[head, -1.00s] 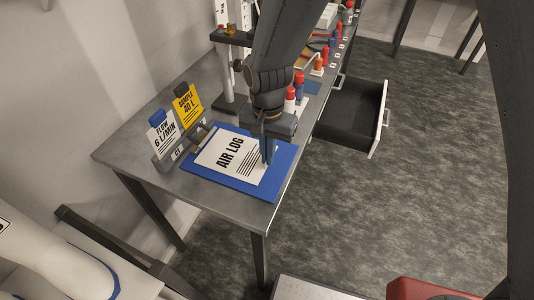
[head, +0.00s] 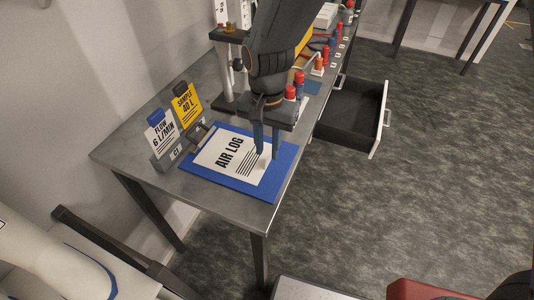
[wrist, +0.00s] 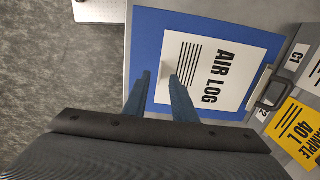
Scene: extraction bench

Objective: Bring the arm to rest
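My gripper (head: 267,154) hangs over the lower right part of the AIR LOG sheet on the bench. Its two fingers are apart, and it also shows in the wrist view (wrist: 160,75). I see nothing held between them. The white AIR LOG sheet (head: 222,152) lies on a blue clipboard (head: 212,180) with a dark clip. In the wrist view the fingertips overlap the sheet (wrist: 205,75) and the blue board (wrist: 150,40). A small pale shape shows beside the fingertips; I cannot tell what it is. The gap to the sheet is unclear.
The FLOW card (head: 160,132) and yellow SAMPLE card (head: 186,103) stand behind the clipboard. Red-capped bottles (head: 298,85) are close right of my wrist. A drawer (head: 352,113) stands open at the bench's right. A dark stand (head: 226,80) rises behind. The floor (head: 430,190) at right is clear.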

